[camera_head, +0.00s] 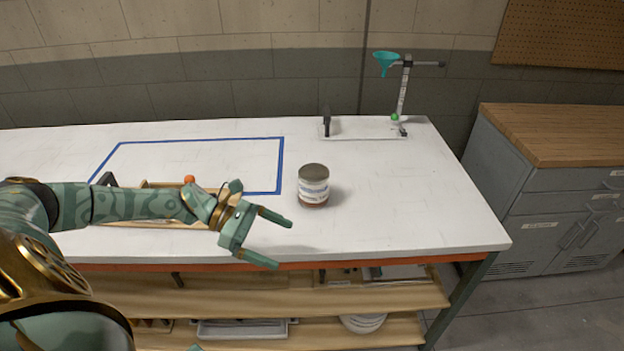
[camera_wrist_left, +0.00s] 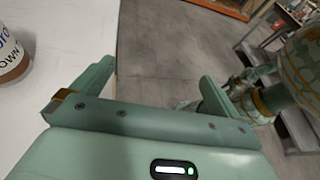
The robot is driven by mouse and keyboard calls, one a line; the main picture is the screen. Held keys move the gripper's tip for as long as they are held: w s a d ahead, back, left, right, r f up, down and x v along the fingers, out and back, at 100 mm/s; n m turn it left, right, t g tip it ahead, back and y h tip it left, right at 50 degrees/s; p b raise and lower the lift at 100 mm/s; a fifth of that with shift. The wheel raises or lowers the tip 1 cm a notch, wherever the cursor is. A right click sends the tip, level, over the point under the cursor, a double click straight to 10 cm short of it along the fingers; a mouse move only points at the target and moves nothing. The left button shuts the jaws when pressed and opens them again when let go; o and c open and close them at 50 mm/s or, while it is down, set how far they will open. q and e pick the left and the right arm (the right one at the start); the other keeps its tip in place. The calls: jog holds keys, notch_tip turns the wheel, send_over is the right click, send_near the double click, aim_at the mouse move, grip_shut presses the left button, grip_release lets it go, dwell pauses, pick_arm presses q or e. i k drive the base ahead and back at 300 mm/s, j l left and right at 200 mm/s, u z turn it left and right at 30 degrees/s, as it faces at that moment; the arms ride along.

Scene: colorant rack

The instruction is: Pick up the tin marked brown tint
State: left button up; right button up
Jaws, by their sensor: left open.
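The tin (camera_head: 313,187) stands upright on the white table, right of the blue taped outline. It has a grey lid, a pale label and a brown band at the bottom. My right gripper does not show clearly.
A wooden rack (camera_head: 150,224) lies partly behind my left arm, with a small orange item (camera_head: 189,180) at it. A stand with a teal funnel (camera_head: 386,62) is at the back right. The table right of the tin is clear. A grey cabinet (camera_head: 545,190) stands farther right.

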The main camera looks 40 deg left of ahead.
aim_at(313, 178)
jog(key=i+j, duration=0.4)
jog(key=j, duration=0.15)
jog(key=i+j, duration=0.35)
jog(key=j, duration=0.15)
